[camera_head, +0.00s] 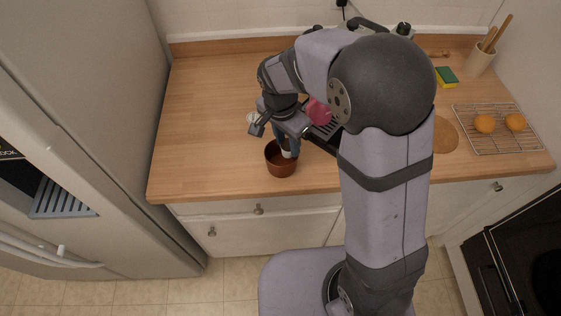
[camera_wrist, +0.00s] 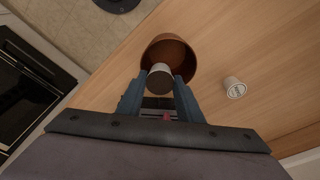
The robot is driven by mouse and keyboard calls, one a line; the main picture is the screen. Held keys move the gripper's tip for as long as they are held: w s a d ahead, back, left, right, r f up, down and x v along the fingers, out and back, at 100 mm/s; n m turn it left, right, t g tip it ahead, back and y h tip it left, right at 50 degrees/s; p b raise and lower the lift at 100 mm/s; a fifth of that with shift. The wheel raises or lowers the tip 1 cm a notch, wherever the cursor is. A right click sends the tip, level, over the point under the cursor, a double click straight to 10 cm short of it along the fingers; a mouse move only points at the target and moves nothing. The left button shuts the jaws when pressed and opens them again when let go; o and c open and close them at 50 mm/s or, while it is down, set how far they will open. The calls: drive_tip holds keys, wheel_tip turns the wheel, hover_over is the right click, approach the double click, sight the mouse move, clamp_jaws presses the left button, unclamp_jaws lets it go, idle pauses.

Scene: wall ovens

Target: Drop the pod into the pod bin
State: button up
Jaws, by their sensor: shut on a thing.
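My gripper (camera_wrist: 160,88) is shut on a small pale pod (camera_wrist: 160,74), which sits between the two fingertips in the wrist view. In the head view the pod (camera_head: 288,153) shows small and light at the fingertips. The pod bin is a round brown pot (camera_wrist: 176,48), and it stands near the counter's front edge in the head view (camera_head: 281,168). The gripper and pod are over the bin's opening. The wrist view does not make clear how far above or inside the rim the pod is.
A second white pod (camera_wrist: 235,88) stands on the wooden counter (camera_head: 205,120) beside the bin. A pink item (camera_head: 319,112) is close to the arm. A wire rack (camera_head: 499,136) with orange fruit and a sponge (camera_head: 446,76) lie to the right. The left counter is clear.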

drive_tip(key=shift+f, duration=0.15)
drive_tip(key=o, duration=1.1)
drive_tip(key=shift+s+a+r+b, duration=0.15)
drive_tip(key=shift+r+b, duration=0.2)
drive_tip(key=shift+r, duration=0.85)
drive_tip(key=shift+s+a+r+b, duration=0.1)
drive_tip(key=shift+r+b, duration=0.25)
drive_tip(key=shift+r, duration=0.9)
drive_tip(key=shift+s+a+r+b, duration=0.15)
drive_tip(key=shift+r+b, duration=0.2)
drive_tip(key=shift+r, duration=0.85)
